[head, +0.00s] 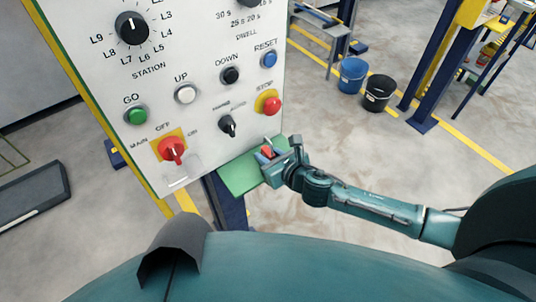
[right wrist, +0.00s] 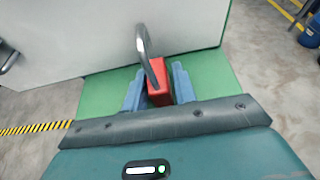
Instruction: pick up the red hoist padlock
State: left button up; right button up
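The red padlock (right wrist: 159,88) with its grey metal shackle (right wrist: 142,42) is at the green shelf below the control panel. In the right wrist view it is between the two blue fingers of my right gripper (right wrist: 158,84), with its shackle pointing up in the picture. The red body nearly fills the gap; I cannot tell whether both fingers press on it. In the head view my right gripper (head: 271,155) is at the shelf, and a bit of the red padlock (head: 267,151) shows between its fingers. My left gripper is not in view.
The green shelf (head: 240,176) has bare room left of the gripper. The white control panel (head: 205,75) with knobs and buttons rises right behind it. A blue post (head: 228,205) stands below. A blue bucket (head: 352,72) and a black bucket (head: 378,92) stand farther back on the floor.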

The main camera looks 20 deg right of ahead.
grip_shut()
